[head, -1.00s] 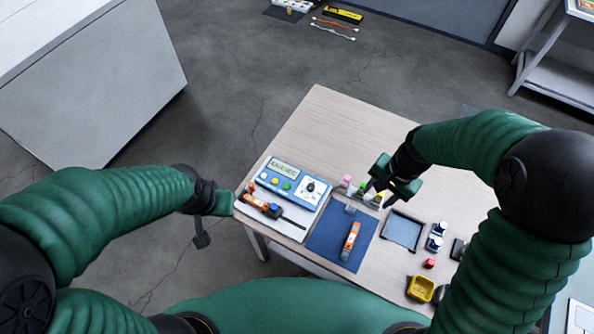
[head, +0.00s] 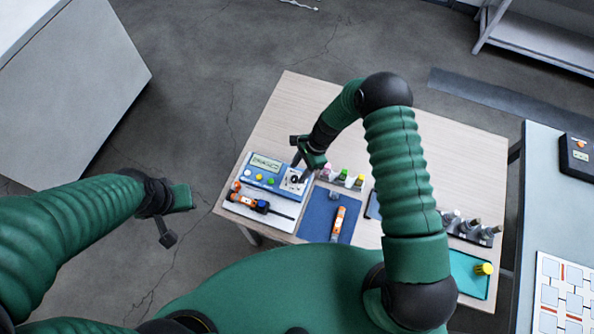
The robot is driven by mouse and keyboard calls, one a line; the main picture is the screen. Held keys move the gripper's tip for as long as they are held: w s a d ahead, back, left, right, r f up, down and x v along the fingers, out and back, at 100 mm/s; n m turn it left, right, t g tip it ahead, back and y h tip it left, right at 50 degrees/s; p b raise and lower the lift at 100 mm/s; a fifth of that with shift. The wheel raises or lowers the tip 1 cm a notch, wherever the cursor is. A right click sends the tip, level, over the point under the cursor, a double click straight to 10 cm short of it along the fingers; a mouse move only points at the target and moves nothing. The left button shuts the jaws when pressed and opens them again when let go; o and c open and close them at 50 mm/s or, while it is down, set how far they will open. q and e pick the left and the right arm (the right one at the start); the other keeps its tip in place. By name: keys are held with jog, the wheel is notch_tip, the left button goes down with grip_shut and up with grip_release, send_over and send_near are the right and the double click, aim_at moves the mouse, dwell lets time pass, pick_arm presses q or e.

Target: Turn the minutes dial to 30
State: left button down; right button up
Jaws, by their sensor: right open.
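The blue and white timer box (head: 268,176) stands at the left part of the table, with a small display (head: 266,163) and several coloured buttons. Its dial (head: 295,179) is on the right of its face, on a white panel; the setting is too small to read. My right gripper (head: 303,168) is open, right at the dial and partly over it; I cannot tell whether it touches. My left gripper (head: 175,215) is off the table's left edge, away from the box, and its jaw state is unclear.
A white tray (head: 283,223) with an orange and black tool lies in front of the box. A blue mat (head: 318,213) holds an orange tool (head: 337,223). Several coloured-cap bottles (head: 341,177) stand right of the dial. My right arm hides part of the table.

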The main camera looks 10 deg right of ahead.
aim_at(295, 179)
jog(key=shift+s+a+f, duration=0.2)
jog(key=shift+a+f, duration=0.15)
jog(key=shift+f, duration=0.1)
jog(key=shift+s+a+f, duration=0.2)
jog(key=shift+a+f, duration=0.1)
jog(key=shift+f, duration=0.15)
jog(key=shift+w+d+f, duration=0.1)
jog(key=shift+w+d, duration=0.05)
jog(key=shift+d, duration=0.1)
jog(key=c, duration=0.4)
jog(key=shift+a, duration=0.1)
grip_shut()
